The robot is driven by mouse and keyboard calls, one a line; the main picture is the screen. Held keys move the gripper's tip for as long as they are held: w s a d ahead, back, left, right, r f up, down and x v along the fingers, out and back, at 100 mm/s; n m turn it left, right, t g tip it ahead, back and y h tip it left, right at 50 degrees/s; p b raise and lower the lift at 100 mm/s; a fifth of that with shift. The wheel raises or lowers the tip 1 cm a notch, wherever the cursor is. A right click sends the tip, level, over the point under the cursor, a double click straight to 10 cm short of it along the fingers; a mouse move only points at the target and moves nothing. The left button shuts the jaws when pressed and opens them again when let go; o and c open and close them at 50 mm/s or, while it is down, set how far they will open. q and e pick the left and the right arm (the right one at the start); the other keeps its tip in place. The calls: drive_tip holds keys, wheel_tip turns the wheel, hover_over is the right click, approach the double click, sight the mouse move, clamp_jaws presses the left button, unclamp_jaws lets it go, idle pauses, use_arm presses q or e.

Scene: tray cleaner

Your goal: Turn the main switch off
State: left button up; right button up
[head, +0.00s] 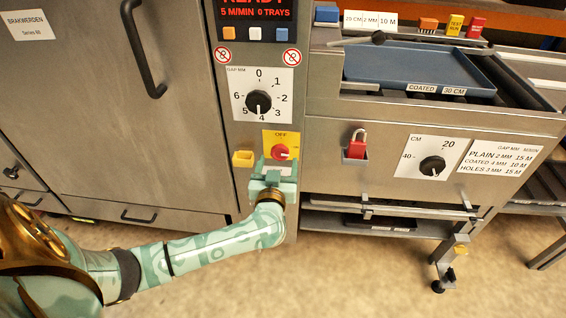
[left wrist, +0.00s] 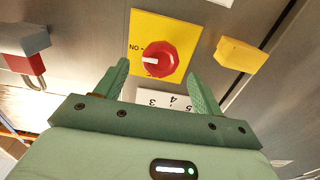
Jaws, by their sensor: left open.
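The main switch (head: 281,152) is a red knob on a yellow plate (head: 283,136) marked OFF at the top and ON at the right. Its white pointer line lies toward ON. The left wrist view shows the knob (left wrist: 160,60) upside down, with the line toward the ON lettering. My left gripper (head: 272,166) is just below the knob, facing the panel. In the left wrist view its open fingers (left wrist: 158,76) stand to either side below the knob, with nothing between them. Whether the tips touch the panel I cannot tell. My right gripper is not in view.
A yellow block (head: 242,158) sticks out left of the switch. A red padlock (head: 357,148) hangs on a holder at the right. The gap dial (head: 258,102) is above, and the CM dial (head: 432,166) is further right. A blue tray (head: 420,72) lies on top.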

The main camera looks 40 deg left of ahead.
sight(280, 151)
use_arm(q)
drive_tip(key=shift+b+x, duration=0.4)
drive_tip(key=shift+x, duration=0.75)
drive_tip(key=shift+w+a+r, duration=0.1)
drive_tip(key=shift+w+a, duration=0.1)
drive_tip(key=shift+w, duration=0.1)
drive_tip(key=c, duration=1)
